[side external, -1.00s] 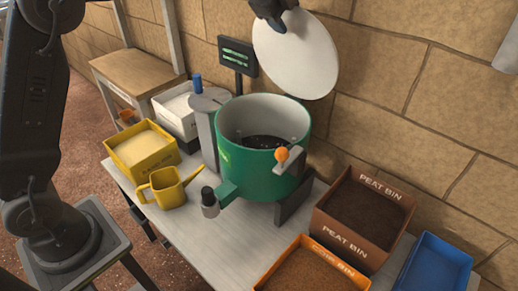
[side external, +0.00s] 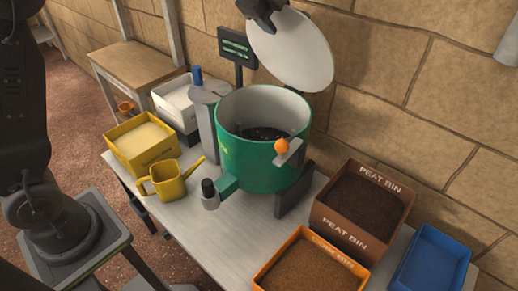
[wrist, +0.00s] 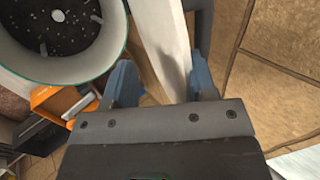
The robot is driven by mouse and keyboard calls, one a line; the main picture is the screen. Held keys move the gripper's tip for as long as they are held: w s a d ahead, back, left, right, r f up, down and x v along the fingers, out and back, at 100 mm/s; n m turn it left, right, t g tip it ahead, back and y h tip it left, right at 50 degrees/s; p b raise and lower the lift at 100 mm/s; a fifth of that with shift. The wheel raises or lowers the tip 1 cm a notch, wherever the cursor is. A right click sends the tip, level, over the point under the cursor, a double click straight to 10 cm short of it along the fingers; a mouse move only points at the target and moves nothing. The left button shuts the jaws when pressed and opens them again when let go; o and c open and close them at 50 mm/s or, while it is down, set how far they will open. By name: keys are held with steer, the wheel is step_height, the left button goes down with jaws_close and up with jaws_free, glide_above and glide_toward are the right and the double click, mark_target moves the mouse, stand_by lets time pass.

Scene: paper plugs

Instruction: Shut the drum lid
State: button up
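The green drum (side external: 262,160) stands upright on the bench with its top open and dark material inside. Its round white lid (side external: 295,52) stands raised and steeply tilted behind the rim. My gripper (side external: 264,22) is at the lid's upper left edge. In the wrist view, my gripper (wrist: 163,82) has its blue fingers spread wide, with the white lid (wrist: 160,35) seen nearly edge-on between them. I cannot tell whether a finger touches it. The open drum (wrist: 60,60) shows at the upper left there.
An orange knob (side external: 281,146) is on the drum's front. A yellow watering can (side external: 170,181) and yellow bin (side external: 140,151) stand left. A brown peat bin (side external: 347,230), an orange bin (side external: 290,247) and a blue tray (side external: 431,262) are right. A stone wall (side external: 430,110) stands close behind.

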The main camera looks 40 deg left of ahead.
steer(key=shift+s+f, duration=0.45)
steer(key=shift+s, duration=0.35)
steer(key=shift+s+f, duration=0.4)
steer(key=shift+s, duration=0.5)
steer(key=shift+s+f, duration=0.55)
steer(key=shift+s, duration=0.2)
steer(key=shift+s+f, duration=0.55)
steer(key=shift+s, duration=0.15)
steer(key=shift+s+f, duration=1.3)
step_height(320, 180, up, 7)
steer(key=shift+s+r, duration=0.1)
steer(key=shift+r, duration=0.05)
